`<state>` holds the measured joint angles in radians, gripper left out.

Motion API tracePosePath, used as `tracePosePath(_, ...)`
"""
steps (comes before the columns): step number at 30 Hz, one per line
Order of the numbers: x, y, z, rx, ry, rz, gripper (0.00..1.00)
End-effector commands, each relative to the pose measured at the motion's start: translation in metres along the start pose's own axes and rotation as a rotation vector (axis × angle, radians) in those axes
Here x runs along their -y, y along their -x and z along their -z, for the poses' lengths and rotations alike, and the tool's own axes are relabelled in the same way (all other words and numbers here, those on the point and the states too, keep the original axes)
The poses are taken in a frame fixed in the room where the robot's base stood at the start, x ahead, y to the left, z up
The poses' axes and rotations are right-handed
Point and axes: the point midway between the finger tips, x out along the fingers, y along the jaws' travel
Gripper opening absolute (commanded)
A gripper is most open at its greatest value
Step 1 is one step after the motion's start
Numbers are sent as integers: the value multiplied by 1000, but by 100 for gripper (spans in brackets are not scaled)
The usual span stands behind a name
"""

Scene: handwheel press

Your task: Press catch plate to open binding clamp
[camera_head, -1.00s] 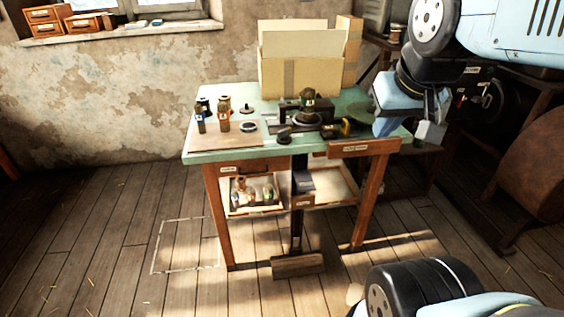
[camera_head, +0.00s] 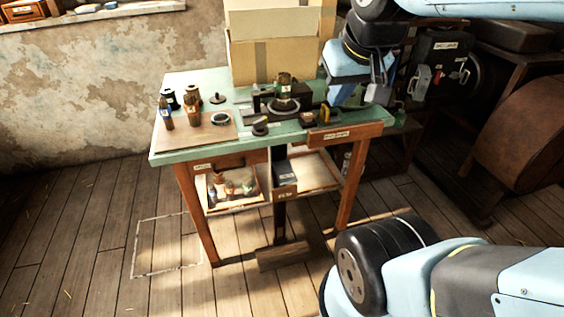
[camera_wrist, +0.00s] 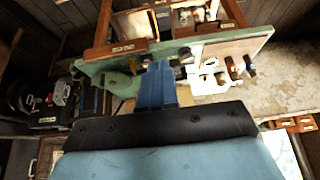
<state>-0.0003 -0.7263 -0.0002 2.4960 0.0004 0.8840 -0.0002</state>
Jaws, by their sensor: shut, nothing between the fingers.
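My gripper (camera_head: 343,96) hangs over the right back part of the green-topped workbench (camera_head: 190,88), its blue fingers pointing down. In the wrist view the blue fingers (camera_wrist: 157,85) are together and hold nothing. A dark press-like device (camera_head: 283,100) with a brass-coloured top and a round ring stands at the middle of the bench, left of my gripper. A small black-and-yellow part (camera_head: 326,114) sits just below the fingers in the picture; I cannot tell whether they touch. I cannot tell for sure which part is the catch plate or the binding clamp.
Cardboard boxes (camera_head: 270,55) stand at the back of the bench. A wooden pedal (camera_head: 283,254) is below, near the floor. A dark machine (camera_head: 440,65) stands to the right. Floor at the left is clear.

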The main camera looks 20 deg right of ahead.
Motion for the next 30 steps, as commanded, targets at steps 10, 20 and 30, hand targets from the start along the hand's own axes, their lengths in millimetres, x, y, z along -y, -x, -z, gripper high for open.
tracePosePath(10, 8, -68, 48, 53, 0, 4, 0)
tracePosePath(20, 9, -155, 83, 99, 1, 6, 0)
tracePosePath(30, 10, -254, 96, 146, 0, 6, 0)
